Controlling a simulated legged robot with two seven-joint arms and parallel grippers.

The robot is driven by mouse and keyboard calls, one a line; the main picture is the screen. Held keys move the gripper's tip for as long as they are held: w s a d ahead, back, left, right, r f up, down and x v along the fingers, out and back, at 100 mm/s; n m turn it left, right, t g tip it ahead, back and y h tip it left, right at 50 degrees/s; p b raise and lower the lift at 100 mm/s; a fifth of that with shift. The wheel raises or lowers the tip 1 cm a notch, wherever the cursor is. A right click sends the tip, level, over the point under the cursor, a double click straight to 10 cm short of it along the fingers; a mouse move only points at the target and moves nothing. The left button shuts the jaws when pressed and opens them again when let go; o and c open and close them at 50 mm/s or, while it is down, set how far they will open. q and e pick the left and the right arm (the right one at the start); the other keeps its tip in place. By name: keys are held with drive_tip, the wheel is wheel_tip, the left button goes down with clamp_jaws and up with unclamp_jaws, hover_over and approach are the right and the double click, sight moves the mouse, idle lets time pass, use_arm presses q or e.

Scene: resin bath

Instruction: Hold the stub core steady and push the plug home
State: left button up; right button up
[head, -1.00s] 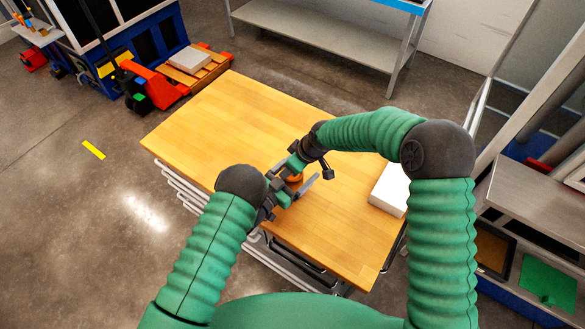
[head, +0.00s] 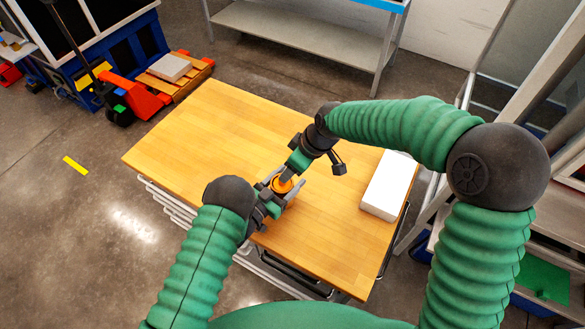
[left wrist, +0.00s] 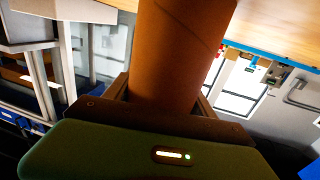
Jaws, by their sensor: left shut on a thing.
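An orange round piece, which I take for the stub core (head: 283,185), stands over the wooden tabletop in the head view. In the left wrist view it is a brown-orange cylinder (left wrist: 180,50) filling the space between the fingers. My left gripper (head: 284,191) is shut on it from the near left side. My right gripper (head: 286,175) comes in from above right, its narrow dark tip at the top of the orange piece. I cannot tell whether it touches or whether its jaws are shut. I cannot make out the plug separately.
The wooden table (head: 200,130) is clear to the left and behind. A white box (head: 389,185) lies at its right edge, near my right arm. An orange pallet truck (head: 140,97) and a grey shelf bench (head: 300,40) stand behind on the floor.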

use_arm(q)
drive_tip(key=shift+a+f, duration=0.1)
drive_tip(key=shift+a, duration=0.05)
drive_tip(key=o, duration=1.1)
drive_tip(key=shift+o, duration=0.2)
